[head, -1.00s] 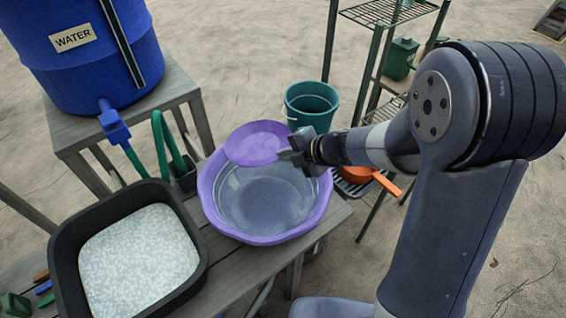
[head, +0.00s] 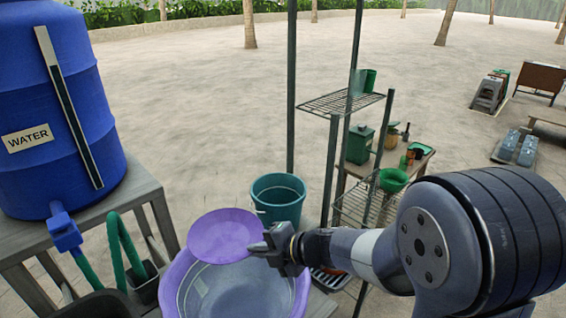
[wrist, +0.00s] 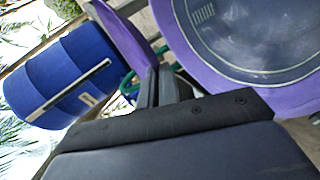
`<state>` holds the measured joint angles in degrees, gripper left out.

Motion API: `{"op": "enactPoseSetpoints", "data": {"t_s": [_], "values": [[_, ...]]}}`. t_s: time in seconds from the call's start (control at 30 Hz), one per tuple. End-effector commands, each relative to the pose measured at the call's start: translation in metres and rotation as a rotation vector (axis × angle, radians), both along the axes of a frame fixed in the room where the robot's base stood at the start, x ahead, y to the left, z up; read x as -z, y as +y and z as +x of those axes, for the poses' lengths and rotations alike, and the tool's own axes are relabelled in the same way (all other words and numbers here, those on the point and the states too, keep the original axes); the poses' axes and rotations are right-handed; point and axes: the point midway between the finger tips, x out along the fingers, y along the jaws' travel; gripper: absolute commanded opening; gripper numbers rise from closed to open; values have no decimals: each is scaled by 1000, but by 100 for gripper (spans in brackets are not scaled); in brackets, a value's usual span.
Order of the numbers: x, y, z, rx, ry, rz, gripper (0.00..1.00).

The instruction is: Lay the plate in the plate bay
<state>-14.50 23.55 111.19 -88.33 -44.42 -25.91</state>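A round purple plate (head: 222,236) is held tilted above the far side of a purple-rimmed basin (head: 177,272). My gripper (head: 259,248) is shut on the plate's right edge. In the wrist view, the plate (wrist: 124,32) shows beyond my gripper fingers (wrist: 160,82), beside the basin (wrist: 285,108). The fingers hide the gripped edge. I cannot make out a marked plate bay in these views. A dark metal rack with wire shelves (head: 340,103) stands behind my arm, and the arm covers part of its lower shelves.
A blue water barrel (head: 75,160) stands on a wooden stand at left, with a green hose (head: 117,240) beside it. A teal bucket (head: 278,205) is on the sand behind the plate. A small table with green items (head: 393,180) stands beyond the rack. Open sand lies behind.

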Motion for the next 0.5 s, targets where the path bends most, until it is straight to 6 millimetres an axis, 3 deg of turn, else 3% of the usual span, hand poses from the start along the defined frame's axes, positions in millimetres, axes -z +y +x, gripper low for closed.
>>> {"op": "enactPoseSetpoints", "data": {"t_s": [0.17, 0.5], "values": [[4, -11, 15, 94, 1, 1, 0], [33, -76, 62, 471, 5, -2, 0]]}}
